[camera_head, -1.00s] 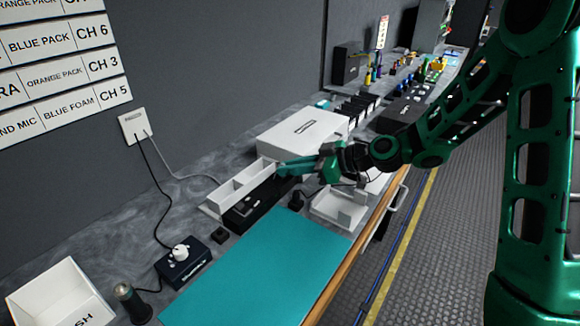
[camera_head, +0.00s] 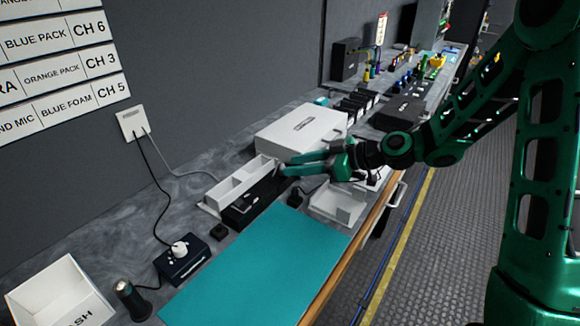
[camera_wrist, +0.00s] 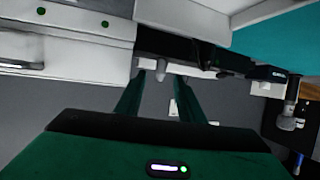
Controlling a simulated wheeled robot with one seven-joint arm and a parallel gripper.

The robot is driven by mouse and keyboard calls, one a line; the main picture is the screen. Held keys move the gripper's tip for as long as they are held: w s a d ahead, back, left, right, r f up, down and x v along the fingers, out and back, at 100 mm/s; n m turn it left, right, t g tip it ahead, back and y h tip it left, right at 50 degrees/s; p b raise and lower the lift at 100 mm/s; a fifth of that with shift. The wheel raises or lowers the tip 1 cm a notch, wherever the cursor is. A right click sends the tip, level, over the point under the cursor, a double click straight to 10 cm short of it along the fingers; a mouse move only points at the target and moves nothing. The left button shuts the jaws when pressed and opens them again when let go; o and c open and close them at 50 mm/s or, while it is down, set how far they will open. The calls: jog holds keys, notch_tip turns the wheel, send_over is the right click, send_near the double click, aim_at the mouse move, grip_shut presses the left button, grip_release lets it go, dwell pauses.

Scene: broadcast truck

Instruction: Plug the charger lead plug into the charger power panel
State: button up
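My gripper (camera_head: 281,167) is above the bench, by the right end of the white divided tray (camera_head: 236,187) and the front of a white box (camera_head: 300,128). Its two green fingers are apart, and they also show in the wrist view (camera_wrist: 163,90). A small pale grey piece (camera_wrist: 162,74) shows between the fingers in the wrist view; I cannot tell whether it is the lead plug or whether it is touched. A black plug-like piece (camera_head: 296,199) stands on the bench below the gripper. A white wall plate (camera_head: 132,123) has one black and one grey lead; I cannot confirm it is the charger power panel.
A long black unit (camera_head: 250,204) lies in front of the tray. A teal mat (camera_head: 262,265) covers the near bench. A black box with a white knob (camera_head: 180,262) and a white bin (camera_head: 58,296) are at the left. A white holder (camera_head: 338,206) stands near the edge.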

jog(key=v, duration=0.7)
jog(key=shift+d+r, duration=0.1)
jog(key=shift+d, duration=0.2)
